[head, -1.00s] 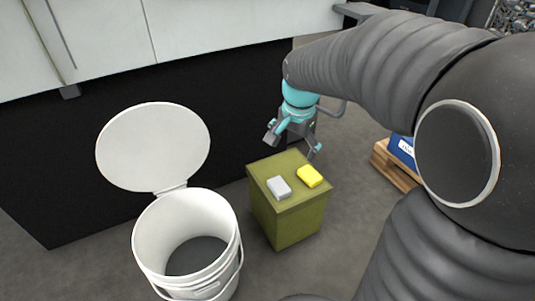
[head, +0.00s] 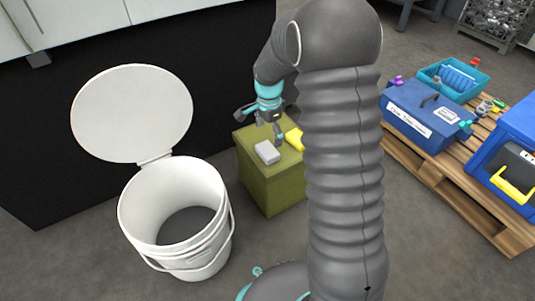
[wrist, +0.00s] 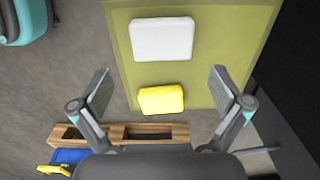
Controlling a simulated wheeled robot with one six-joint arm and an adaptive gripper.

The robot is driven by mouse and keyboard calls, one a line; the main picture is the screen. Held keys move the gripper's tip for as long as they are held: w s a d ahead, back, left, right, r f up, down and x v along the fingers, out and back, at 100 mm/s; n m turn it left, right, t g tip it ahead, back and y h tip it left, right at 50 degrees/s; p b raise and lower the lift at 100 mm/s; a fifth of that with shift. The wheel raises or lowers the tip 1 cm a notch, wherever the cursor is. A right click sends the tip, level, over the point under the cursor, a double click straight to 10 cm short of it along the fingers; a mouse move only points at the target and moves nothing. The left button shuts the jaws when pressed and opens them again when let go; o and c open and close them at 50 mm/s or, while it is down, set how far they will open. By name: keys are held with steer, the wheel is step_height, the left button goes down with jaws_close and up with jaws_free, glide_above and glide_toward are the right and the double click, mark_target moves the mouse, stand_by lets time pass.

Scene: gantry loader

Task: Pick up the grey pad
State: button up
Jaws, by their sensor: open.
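The grey pad (head: 267,152) lies flat on top of the olive-green box (head: 268,185). In the wrist view the pad (wrist: 161,39) looks pale and sits beyond the fingertips, near the top. A yellow pad (head: 294,138) lies beside it on the same box, partly hidden by my arm in the head view. In the wrist view the yellow pad (wrist: 161,99) is between my open fingers and the grey pad. My gripper (head: 262,126) is above the box top, open and empty; its two fingers show wide apart in the wrist view (wrist: 160,90).
An open white bucket (head: 180,215) with its lid (head: 132,112) raised stands left of the box. A wooden pallet (head: 440,176) on the right carries a blue toolbox (head: 425,115) and a teal bin (head: 455,78). Grey floor is clear in front of the box.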

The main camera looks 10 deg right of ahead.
mark_target(267, 149)
steer(key=shift+w+a+f+b, duration=0.15)
steer(key=shift+f+b, duration=0.2)
steer(key=shift+f, duration=1.6)
steer(key=shift+s+a+f+b, duration=0.1)
steer(key=shift+f+b, duration=0.2)
steer(key=shift+f, duration=1.65)
steer(key=shift+c, duration=0.3)
steer(key=c, duration=0.7)
steer(key=shift+r, duration=0.2)
step_height(267, 149, up, 4)
steer(key=shift+p, duration=0.5)
steer(key=s+d+r, duration=0.1)
steer(key=d+r, duration=0.2)
steer(key=d, duration=0.2)
steer(key=s+d+r+p, duration=0.1)
steer(key=d+r, duration=0.2)
steer(key=d, duration=0.3)
steer(key=shift+s+d+r, duration=0.2)
steer(key=shift+s+r, duration=0.1)
steer(key=shift+r, duration=0.1)
